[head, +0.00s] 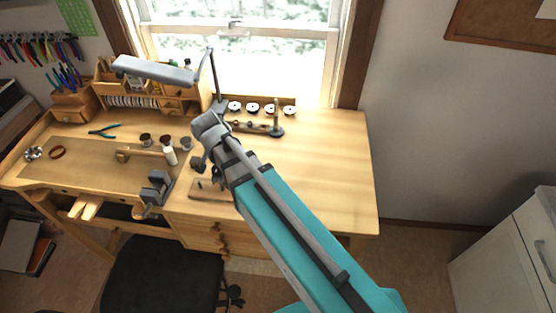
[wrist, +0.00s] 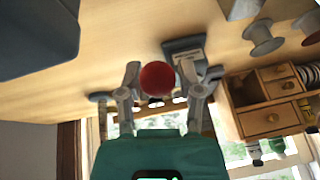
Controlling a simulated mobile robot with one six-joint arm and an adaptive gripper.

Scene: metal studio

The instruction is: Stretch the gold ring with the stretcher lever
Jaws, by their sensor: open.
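In the wrist view, my gripper (wrist: 162,84) is open, with its two fingers on either side of a round red knob (wrist: 158,78). The knob looks like the end of the stretcher lever, seen end-on; I cannot tell whether the fingers touch it. In the head view, my arm covers much of this area, and the gripper (head: 201,165) shows only as a small grey part beside the arm. A dark tool on a wooden base (head: 206,190) stands partly hidden there. I cannot make out the gold ring for sure in either view.
A grey vise (head: 155,188) stands at the bench's front edge. The lamp (head: 155,70) reaches over the back. The right benchtop (head: 325,160) is clear.

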